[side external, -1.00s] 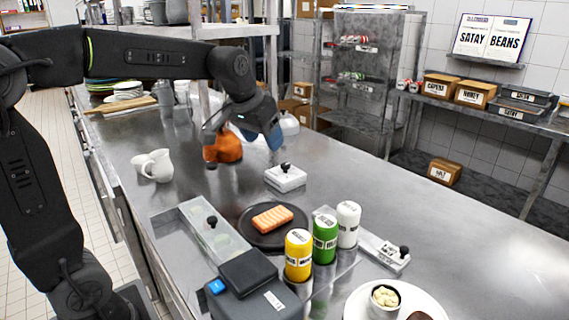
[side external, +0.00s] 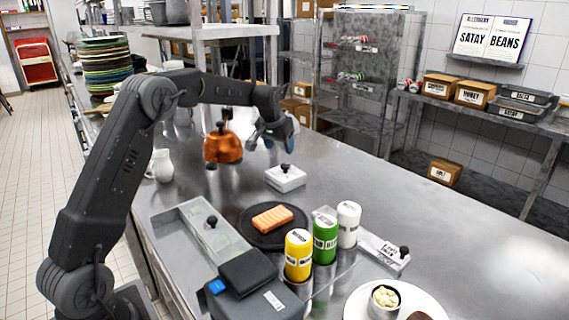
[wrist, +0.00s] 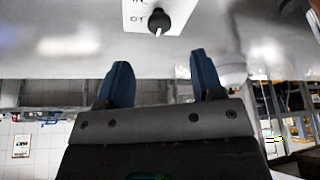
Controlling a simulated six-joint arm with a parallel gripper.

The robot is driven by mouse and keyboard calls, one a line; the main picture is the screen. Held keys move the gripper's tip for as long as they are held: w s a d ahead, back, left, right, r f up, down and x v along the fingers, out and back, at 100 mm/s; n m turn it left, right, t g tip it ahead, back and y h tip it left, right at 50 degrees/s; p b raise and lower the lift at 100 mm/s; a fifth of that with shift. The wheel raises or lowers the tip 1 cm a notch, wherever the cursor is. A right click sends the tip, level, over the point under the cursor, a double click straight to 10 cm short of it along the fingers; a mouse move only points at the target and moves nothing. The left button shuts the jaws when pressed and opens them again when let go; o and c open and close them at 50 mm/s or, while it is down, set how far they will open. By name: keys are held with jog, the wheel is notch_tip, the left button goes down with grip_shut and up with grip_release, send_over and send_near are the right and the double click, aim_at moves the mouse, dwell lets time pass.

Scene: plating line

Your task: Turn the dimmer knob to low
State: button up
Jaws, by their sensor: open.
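A white box with a black knob (side external: 286,169) on top stands on the steel counter, behind the salmon plate. In the wrist view a black knob (wrist: 159,21) with a white pointer sits on a white plate marked with partly cut-off letters. It looks like the same knob, but I cannot be sure. The pointer slants down and slightly left in that view. My gripper (side external: 278,138) is open and empty, above and behind the white box, apart from it. Its two blue fingers also show in the wrist view (wrist: 160,75), short of the knob.
In front are a black plate (side external: 252,233) with salmon, a clear-lidded tray (side external: 190,222), yellow (side external: 299,262), green and white bottles, and a lever block (side external: 380,250).

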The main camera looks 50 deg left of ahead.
aim_at(285, 165)
jog(key=x, duration=0.8)
jog(key=shift+f, duration=0.15)
jog(key=c, duration=0.9)
jog(key=shift+a+m+h, duration=0.1)
jog(key=shift+m+h, duration=0.8)
jog(key=shift+m, duration=1.3)
